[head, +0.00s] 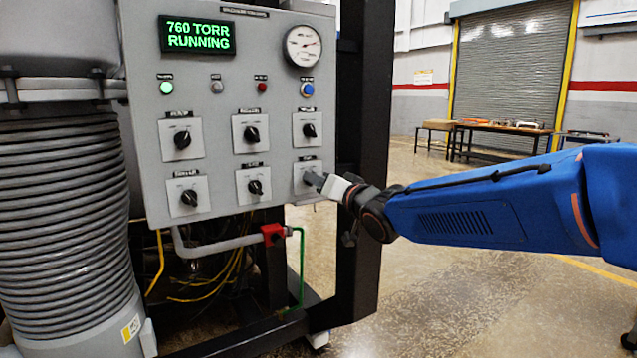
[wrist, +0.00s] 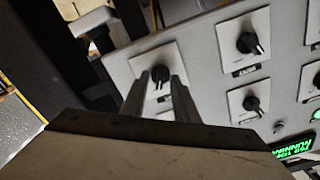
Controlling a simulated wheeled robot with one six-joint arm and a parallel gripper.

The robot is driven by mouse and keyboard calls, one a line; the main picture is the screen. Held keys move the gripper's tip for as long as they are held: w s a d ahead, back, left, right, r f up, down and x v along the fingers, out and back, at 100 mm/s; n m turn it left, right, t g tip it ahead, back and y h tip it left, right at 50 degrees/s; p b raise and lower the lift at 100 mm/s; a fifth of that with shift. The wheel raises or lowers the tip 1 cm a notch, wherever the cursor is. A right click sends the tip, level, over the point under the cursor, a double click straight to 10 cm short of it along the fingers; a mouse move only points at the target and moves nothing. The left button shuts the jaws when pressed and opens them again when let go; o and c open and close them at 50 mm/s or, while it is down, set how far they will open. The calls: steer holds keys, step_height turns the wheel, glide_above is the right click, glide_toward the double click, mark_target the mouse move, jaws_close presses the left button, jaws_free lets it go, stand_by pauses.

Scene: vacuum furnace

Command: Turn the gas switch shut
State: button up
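The grey control panel (head: 222,95) carries several black rotary switches on pale square plates. My gripper (head: 318,182) is at the lower right switch, whose plate (head: 301,170) is partly covered by the fingers. Its label is too small to read, so I cannot confirm that it is the gas switch. In the wrist view, which is turned nearly upside down, this switch's black knob (wrist: 160,73) lies between the two fingertips of my gripper (wrist: 160,80). The fingers stand apart with a narrow gap on each side of the knob.
The neighbouring lower middle switch (head: 255,187) and upper right switch (head: 309,130) are close by. A green display (head: 197,37) reads 760 TORR RUNNING beside a round gauge (head: 303,46). A black frame post (head: 362,120) stands just right of the panel. Open floor lies further right.

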jaws_close()
steer(key=shift+n, duration=0.4)
steer(key=n, duration=1.1)
stand_by(0.6)
jaws_free()
